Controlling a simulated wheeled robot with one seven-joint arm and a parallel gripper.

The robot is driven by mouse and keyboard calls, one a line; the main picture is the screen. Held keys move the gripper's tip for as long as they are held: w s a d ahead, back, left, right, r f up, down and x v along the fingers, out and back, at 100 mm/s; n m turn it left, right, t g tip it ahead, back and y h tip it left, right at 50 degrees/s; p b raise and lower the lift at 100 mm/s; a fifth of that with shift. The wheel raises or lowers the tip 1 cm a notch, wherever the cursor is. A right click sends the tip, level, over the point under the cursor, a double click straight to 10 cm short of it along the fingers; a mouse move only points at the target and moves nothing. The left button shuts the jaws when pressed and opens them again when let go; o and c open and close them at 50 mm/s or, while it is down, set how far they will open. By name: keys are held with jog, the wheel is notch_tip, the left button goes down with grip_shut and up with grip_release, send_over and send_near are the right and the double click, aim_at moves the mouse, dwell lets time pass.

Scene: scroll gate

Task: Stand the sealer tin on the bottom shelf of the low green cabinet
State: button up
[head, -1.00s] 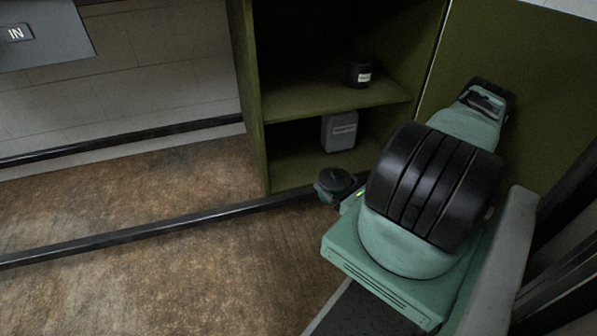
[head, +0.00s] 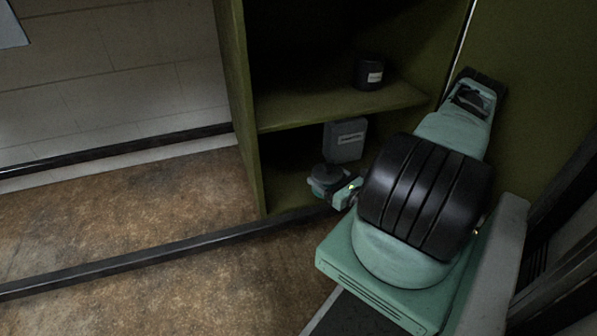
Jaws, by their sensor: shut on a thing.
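The low green cabinet (head: 243,110) stands open ahead, its bottom shelf (head: 285,190) in shadow under a middle shelf. My arm's teal and dark end, with my gripper (head: 330,180), is low at the mouth of the bottom compartment. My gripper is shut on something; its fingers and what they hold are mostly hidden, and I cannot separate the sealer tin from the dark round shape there. A grey box-shaped container (head: 346,142) with an unreadable label is upright in the bottom compartment, just behind my gripper in the picture.
A dark jar (head: 368,73) with a white label stands on the middle shelf (head: 340,108), above the bottom compartment. A dark floor rail (head: 150,249) runs to the cabinet's foot. The brown floor (head: 110,220) at left is clear.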

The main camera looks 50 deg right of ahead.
jog(key=w+b, duration=0.1)
jog(key=w, duration=0.2)
jog(key=w+d+b, duration=0.1)
jog(key=w+b, duration=0.1)
jog(key=w, duration=0.2)
jog(key=w+b, duration=0.1)
jog(key=w, duration=0.3)
jog(key=shift+d, duration=0.35)
jog(key=shift+w+f+b, duration=0.15)
jog(key=shift+w+b, duration=0.4)
jog(key=shift+w, duration=0.05)
notch_tip(320, 180, down, 3)
jog(key=b, duration=0.3)
jog(key=shift+s+f, duration=0.1)
jog(key=shift+f, duration=0.1)
jog(key=shift+r, duration=0.1)
jog(key=o, duration=1.2)
jog(key=shift+d, duration=0.1)
